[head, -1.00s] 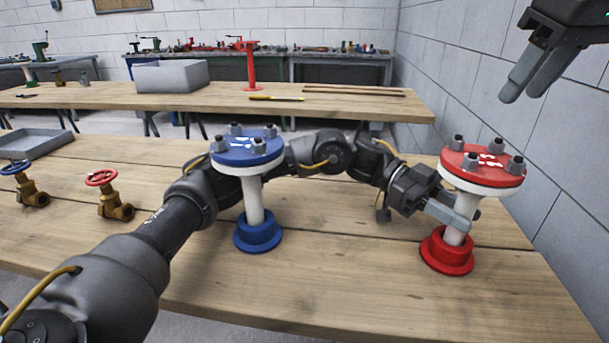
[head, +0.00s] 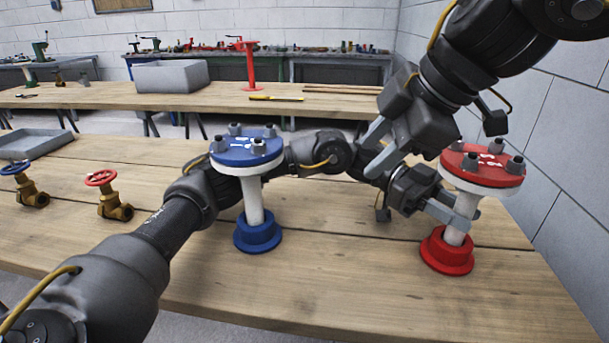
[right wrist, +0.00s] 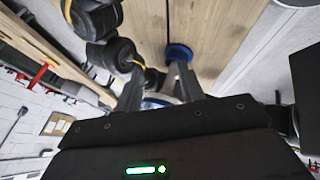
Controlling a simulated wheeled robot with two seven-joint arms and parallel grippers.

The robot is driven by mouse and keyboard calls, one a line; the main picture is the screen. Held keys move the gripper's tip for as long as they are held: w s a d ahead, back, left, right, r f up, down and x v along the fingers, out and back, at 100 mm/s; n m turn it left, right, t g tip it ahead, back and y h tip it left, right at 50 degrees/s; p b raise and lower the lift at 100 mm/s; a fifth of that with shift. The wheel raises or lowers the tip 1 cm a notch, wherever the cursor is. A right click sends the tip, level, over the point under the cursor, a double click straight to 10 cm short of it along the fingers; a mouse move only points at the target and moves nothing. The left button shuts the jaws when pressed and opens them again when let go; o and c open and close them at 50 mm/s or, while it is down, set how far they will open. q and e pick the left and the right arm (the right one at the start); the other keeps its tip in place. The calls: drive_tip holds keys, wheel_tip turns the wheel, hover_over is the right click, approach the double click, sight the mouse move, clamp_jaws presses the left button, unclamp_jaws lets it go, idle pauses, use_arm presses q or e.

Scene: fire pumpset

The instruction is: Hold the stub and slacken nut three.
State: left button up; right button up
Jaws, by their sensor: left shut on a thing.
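The red stub (head: 483,178) stands upright at the right of the near bench, with a red flange on top, a white pipe and a red base. Several grey nuts sit on its flange; I cannot read their numbers. My left gripper (head: 462,215) is shut around the white pipe below the flange. My right gripper (head: 367,163) is up to the left of the red flange, apart from it, with its two fingers spread and nothing clearly between them. Its fingers also show in the right wrist view (right wrist: 158,85).
Two brass valves, one with a red wheel (head: 101,178) and one with a blue wheel (head: 14,168), stand at left near a grey tray (head: 35,143). The bench front right is clear.

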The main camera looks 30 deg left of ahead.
drive_tip(key=s+a+f+n+g+y, duration=0.1)
drive_tip(key=s+a+n+g+y, duration=0.1)
drive_tip(key=s+a+n, duration=0.4)
drive_tip(key=shift+s+f+n+g+y, duration=0.35)
drive_tip(key=shift+s+n+y, duration=0.45)
drive_tip(key=shift+s, duration=1.1)
drive_tip(key=shift+r, duration=0.1)
drive_tip(key=n+t+h, duration=0.5)
drive_tip(key=n+h, duration=0.2)
drive_tip(key=n, duration=0.4)
approach(499, 143)
drive_tip(key=x, duration=0.7)
drive_tip(key=shift+w+a+f, duration=0.1)
drive_tip(key=shift+a+f, duration=0.05)
drive_tip(key=shift+f, duration=0.2)
